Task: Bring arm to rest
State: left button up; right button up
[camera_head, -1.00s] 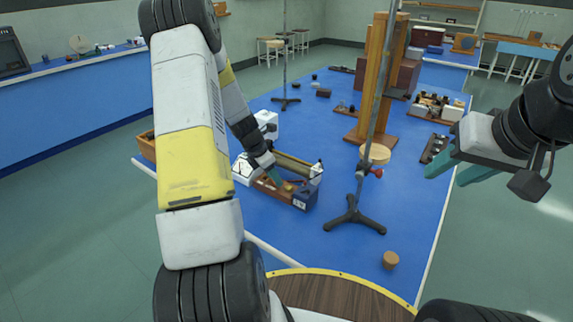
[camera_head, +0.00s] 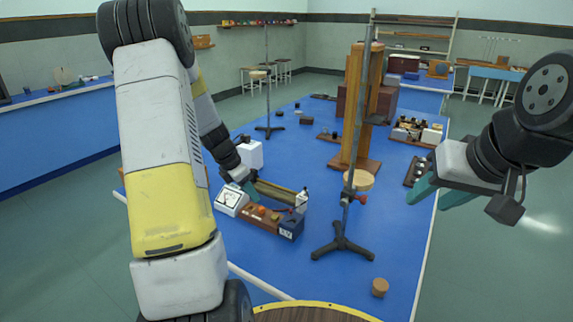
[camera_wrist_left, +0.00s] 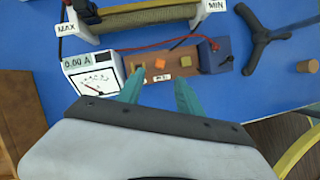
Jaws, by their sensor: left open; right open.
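My left gripper (camera_head: 243,186) is over the blue bench, just above the wooden circuit board (camera_head: 262,216) that lies between the white meter and the dark blue block. In the left wrist view the left gripper (camera_wrist_left: 160,90) has its two teal fingers apart with nothing between them. The board (camera_wrist_left: 165,62) with its orange pieces shows beyond the fingertips. My right gripper (camera_head: 436,192) is open and empty at the right edge of the bench.
The white meter (camera_head: 231,200), rheostat (camera_head: 278,192) and dark blue block (camera_head: 291,225) stand close to the left gripper. A clamp stand (camera_head: 341,245) rises to their right. A cork (camera_head: 380,287) lies near the bench front. A wooden frame (camera_head: 352,125) stands farther back.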

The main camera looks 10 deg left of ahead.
pick_arm(q)
jog(key=s+d+r+m+t, duration=0.1)
jog(key=s+d+r+m, duration=0.4)
jog(key=r, duration=0.3)
jog(key=s+d+r+m, duration=0.4)
jog(key=r+m, duration=0.4)
jog(key=r, duration=0.1)
jog(key=s+d+r+m+t, duration=0.1)
jog(key=s+d+r+m, duration=0.1)
jog(key=s+m, duration=0.5)
jog(key=s+d+r+m, duration=0.3)
jog(key=s+r+m, duration=0.1)
jog(key=s+m, duration=0.4)
jog(key=shift+s+d+r+t+y, duration=0.2)
jog(key=shift+s+t+y, duration=0.2)
jog(key=shift+s, duration=0.5)
